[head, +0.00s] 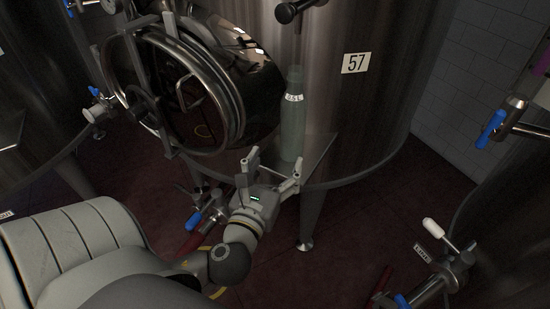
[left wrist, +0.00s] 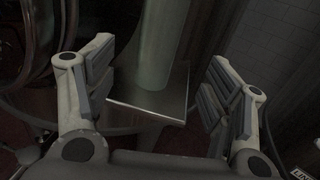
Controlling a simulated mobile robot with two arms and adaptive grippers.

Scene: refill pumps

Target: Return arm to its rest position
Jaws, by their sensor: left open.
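My left gripper (head: 273,168) is open and empty in the head view, just in front of a metal shelf on the tank. In the left wrist view its two fingers (left wrist: 160,92) stand wide apart, with the lower part of a bottle showing beyond and between them. The grey-green bottle (head: 292,125) stands upright on the shelf (head: 318,150) with a label around its neck. It also shows in the left wrist view (left wrist: 157,45), its top cut off. The gripper is apart from the bottle. My right gripper is not in view.
The steel tank (head: 390,90) marked 57 rises behind the shelf, with a round open hatch (head: 190,90) to the left. A black-knobbed tap (head: 290,10) is above the bottle. Blue-handled valves (head: 490,128) stick out at the right. Dark red floor lies below.

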